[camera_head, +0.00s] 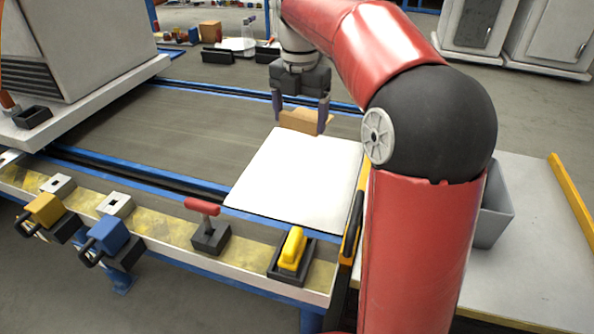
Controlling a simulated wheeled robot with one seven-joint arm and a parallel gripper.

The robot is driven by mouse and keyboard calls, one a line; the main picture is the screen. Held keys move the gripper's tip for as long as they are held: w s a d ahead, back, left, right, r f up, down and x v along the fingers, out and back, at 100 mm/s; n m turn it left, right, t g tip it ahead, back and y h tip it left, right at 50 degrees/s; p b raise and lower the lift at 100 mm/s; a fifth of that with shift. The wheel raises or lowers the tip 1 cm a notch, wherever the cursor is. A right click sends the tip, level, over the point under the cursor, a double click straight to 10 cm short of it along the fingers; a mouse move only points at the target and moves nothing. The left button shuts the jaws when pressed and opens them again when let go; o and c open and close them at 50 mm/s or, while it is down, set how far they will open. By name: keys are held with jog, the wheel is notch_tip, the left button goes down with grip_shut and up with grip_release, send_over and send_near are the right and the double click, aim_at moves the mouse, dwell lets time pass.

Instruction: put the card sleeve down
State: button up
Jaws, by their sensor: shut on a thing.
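The card sleeve (297,123), a small tan-brown piece, sits between the two fingers of my gripper (302,118). My gripper is shut on it and points down. It is at the far edge of a white flat sheet (300,180) that lies across the blue-railed table (190,125). I cannot tell whether the sleeve touches the sheet or hangs just above it. My red and black arm covers the right part of the view.
A large grey-white box (75,55) stands on the left. A red-handled tool (208,228) and a yellow block in a black holder (291,252) stand along the front edge, beside blue and yellow clamps. A grey bin (494,215) is partly behind my arm. The grey tabletop between the rails is clear.

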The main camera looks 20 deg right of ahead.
aim_at(297, 196)
jog(key=shift+a+f+n, duration=0.1)
jog(key=shift+a+n, duration=0.15)
jog(key=shift+n, duration=0.75)
notch_tip(297, 196, down, 20)
jog(key=b, duration=0.3)
jog(key=o, duration=0.9)
